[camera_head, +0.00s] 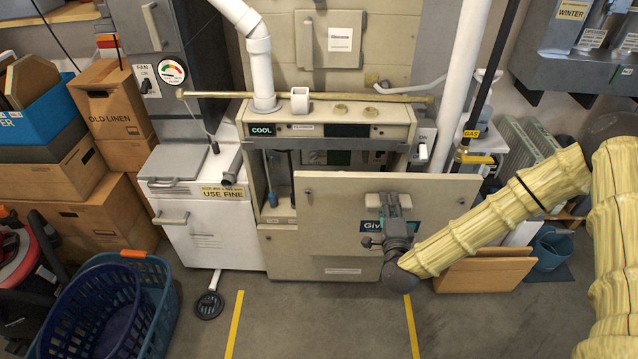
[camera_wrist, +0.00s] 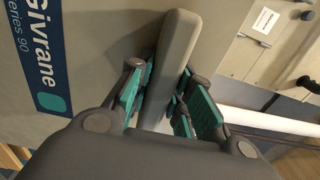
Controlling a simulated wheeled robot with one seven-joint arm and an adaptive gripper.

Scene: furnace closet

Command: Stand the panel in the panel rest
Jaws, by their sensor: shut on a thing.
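The panel (camera_head: 330,205) is a flat beige plate with a dark blue Givrane label, upright in front of the furnace cabinet. Its label also shows in the wrist view (camera_wrist: 35,45). My gripper (camera_head: 397,210) is shut on the panel's grey handle (camera_wrist: 178,55). In the wrist view, the teal-padded fingers (camera_wrist: 168,98) lie on both sides of the handle. The panel overlaps much of the cabinet front; an opening with inner parts shows at its upper left. A tan wooden piece (camera_head: 480,276) stands on the floor at right, partly behind my arm; I cannot tell whether it is the panel rest.
A white cabinet (camera_head: 205,235) marked USE FINE stands left of the furnace (camera_head: 390,130). Blue baskets (camera_head: 110,305) and boxes (camera_head: 100,205) fill the left. A white pipe (camera_head: 455,85) rises at right. Floor between the yellow lines (camera_head: 235,322) is clear.

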